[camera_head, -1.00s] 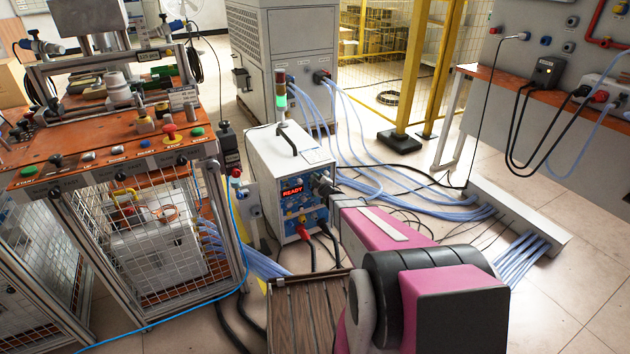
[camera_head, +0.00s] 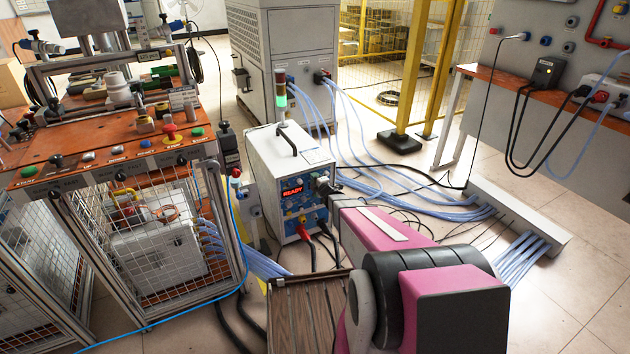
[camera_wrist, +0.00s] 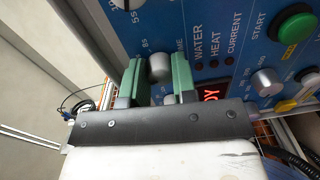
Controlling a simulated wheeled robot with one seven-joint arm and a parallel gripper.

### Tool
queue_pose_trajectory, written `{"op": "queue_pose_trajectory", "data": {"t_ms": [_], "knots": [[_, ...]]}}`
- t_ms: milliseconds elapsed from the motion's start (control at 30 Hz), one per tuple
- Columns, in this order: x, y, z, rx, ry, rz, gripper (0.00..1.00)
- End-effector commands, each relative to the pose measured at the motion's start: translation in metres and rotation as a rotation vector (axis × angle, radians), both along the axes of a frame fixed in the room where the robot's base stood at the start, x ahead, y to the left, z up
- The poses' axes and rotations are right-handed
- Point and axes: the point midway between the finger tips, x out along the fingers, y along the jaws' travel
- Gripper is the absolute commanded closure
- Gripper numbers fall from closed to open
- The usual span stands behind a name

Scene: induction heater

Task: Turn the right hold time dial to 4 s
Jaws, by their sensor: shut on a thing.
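The induction heater (camera_head: 290,150) is a white box with a blue front panel and a red READY display (camera_head: 292,192). In the wrist view, a grey round dial (camera_wrist: 159,66) stands on the blue panel between the green fingers of my gripper (camera_wrist: 157,80), which is shut on it. Marks "8S" and part of "TIME" show beside this dial. Its pointer and the rest of its scale are hidden or too small to read. Another dial (camera_wrist: 128,3) with a "5S" mark is cut off at the top edge. In the head view, my gripper (camera_head: 324,187) is at the panel's right side, mostly hidden.
A green START button (camera_wrist: 292,26) and another grey knob (camera_wrist: 266,82) sit to the right on the panel. Red and black cables (camera_head: 312,240) leave the panel's lower part. A caged workbench (camera_head: 120,165) stands left. Blue hoses (camera_head: 400,195) run along the floor right.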

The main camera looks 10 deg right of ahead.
Motion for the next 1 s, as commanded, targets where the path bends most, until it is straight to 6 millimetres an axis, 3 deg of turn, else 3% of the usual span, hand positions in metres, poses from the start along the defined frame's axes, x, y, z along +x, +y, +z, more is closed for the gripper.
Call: {"op": "queue_pose_trajectory", "data": {"t_ms": [400,433,500,833,1000], "knots": [[-0.001,0.0,-0.001,-0.008,0.001,-0.001,0.98],[-0.001,0.0,-0.001,-0.008,0.001,-0.001,0.71],[-0.001,0.0,-0.001,-0.008,0.001,-0.001,0.49],[-0.001,0.0,0.0,-0.007,-0.001,-0.001,0.49],[-0.012,-0.003,0.001,-0.007,0.0,-0.001,0.49]]}}
